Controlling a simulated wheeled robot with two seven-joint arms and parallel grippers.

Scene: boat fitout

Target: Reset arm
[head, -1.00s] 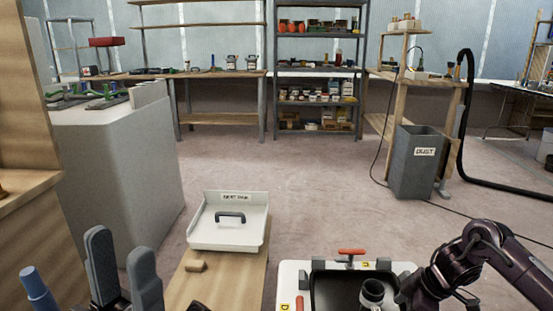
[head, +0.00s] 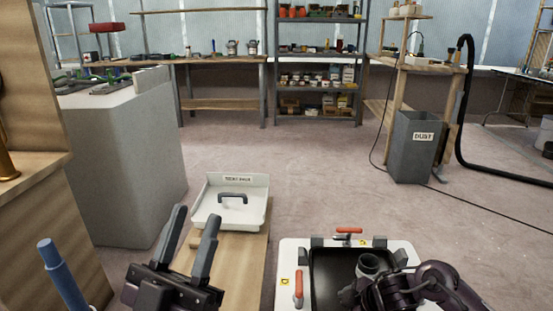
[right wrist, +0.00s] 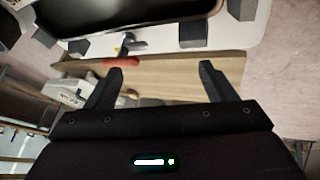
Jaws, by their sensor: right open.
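My left gripper (head: 198,213) is open and empty, its two grey fingers pointing up and away beside a narrow wooden bench top (head: 232,262). My right arm reaches over the right edge of a white panel with a black recessed basin (head: 328,270) in the head view. My right gripper (right wrist: 162,68) is open in the right wrist view, with nothing between its fingers. The wooden surface and a red-handled clamp (right wrist: 122,62) show beyond its fingers. In the head view the right fingers cannot be made out.
A white tray (head: 212,220) with a dark handle (head: 233,197) sits on the bench's far end. A blue post (head: 60,270) stands at lower left. A grey dust bin (head: 412,150) stands on open floor.

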